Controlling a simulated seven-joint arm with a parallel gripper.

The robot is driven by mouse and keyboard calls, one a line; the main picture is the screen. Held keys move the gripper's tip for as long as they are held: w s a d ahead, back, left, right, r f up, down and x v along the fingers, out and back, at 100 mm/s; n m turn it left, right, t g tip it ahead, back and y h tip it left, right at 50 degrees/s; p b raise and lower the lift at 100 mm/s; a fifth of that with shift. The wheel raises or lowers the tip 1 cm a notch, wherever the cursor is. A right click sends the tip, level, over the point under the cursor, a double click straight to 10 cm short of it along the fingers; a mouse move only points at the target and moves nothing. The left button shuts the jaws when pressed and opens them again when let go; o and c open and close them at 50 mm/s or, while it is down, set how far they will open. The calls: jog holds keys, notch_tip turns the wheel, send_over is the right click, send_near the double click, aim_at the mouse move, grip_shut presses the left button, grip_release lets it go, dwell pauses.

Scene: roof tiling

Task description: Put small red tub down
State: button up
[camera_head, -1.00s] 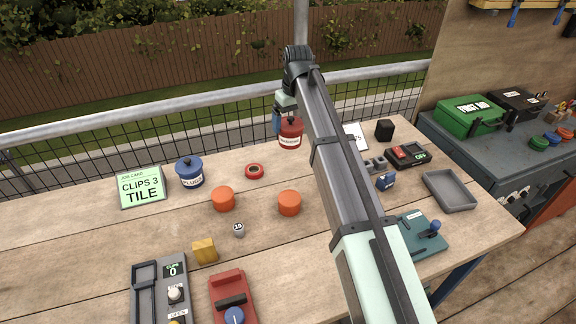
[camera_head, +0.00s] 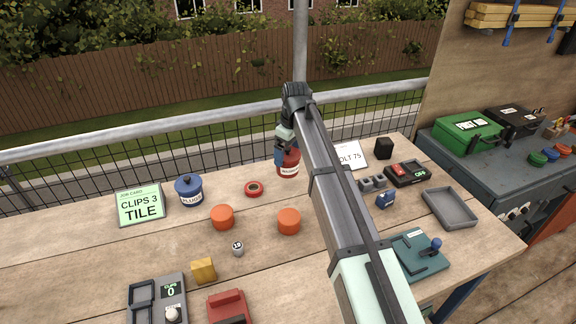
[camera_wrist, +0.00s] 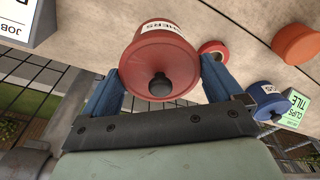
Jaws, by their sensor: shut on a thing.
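The small red tub (camera_head: 289,164) is at the back edge of the table, left of my arm. It is upright, with a white label and a dark knob on its lid. In the wrist view the red tub (camera_wrist: 160,62) sits between the two blue fingers of my gripper (camera_wrist: 162,88), which are shut on its sides. In the head view my gripper (camera_head: 279,152) is partly hidden by my arm. I cannot tell whether the tub's base touches the table.
A red ring (camera_head: 254,188) lies left of the tub. A blue tub (camera_head: 188,190) and a green job card (camera_head: 141,205) stand further left. Orange discs (camera_head: 289,221) lie in front. A white card (camera_head: 351,155) stands to the right. Mesh fencing runs behind the table.

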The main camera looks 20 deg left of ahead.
jog(key=shift+f, duration=2.5)
jog(key=o, duration=1.1)
jog(key=shift+f, duration=0.1)
jog(key=r, duration=0.4)
jog(key=d+r, duration=0.1)
jog(key=r, duration=0.7)
jog(key=shift+s+d+r, duration=0.1)
jog(key=shift+s+d, duration=0.05)
jog(key=shift+d, duration=0.05)
